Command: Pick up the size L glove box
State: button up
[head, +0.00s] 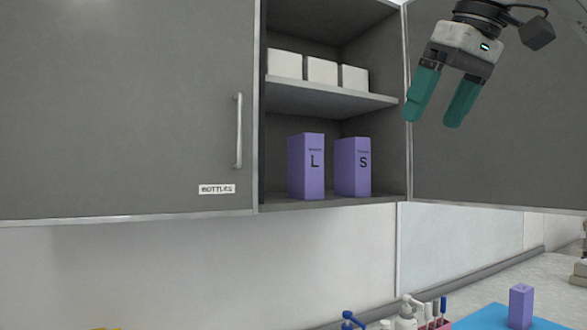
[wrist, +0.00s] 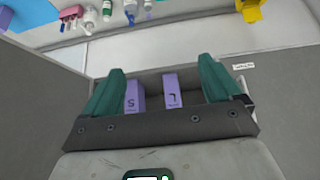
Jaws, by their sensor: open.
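The size L glove box (head: 306,168) is purple and stands upright on the lower shelf of the open wall cabinet in the head view. The purple S box (head: 352,168) stands just to its right with a small gap. My gripper (head: 434,115) is open and empty, with green fingers, up and to the right of both boxes, apart from them. In the wrist view, which looks upside down, the L box (wrist: 172,90) and the S box (wrist: 135,97) both show between the fingers of my gripper (wrist: 163,80).
White boxes (head: 322,71) stand on the upper shelf (head: 330,97). A closed door marked BOTTLES (head: 130,110) is left of the opening; another grey door (head: 500,150) is to the right. Below are bottles (head: 405,318), a blue mat (head: 485,318) and another purple box (head: 521,307).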

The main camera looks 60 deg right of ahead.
aim_at(306, 152)
jog(key=i+l, duration=0.65)
jog(key=i, duration=0.05)
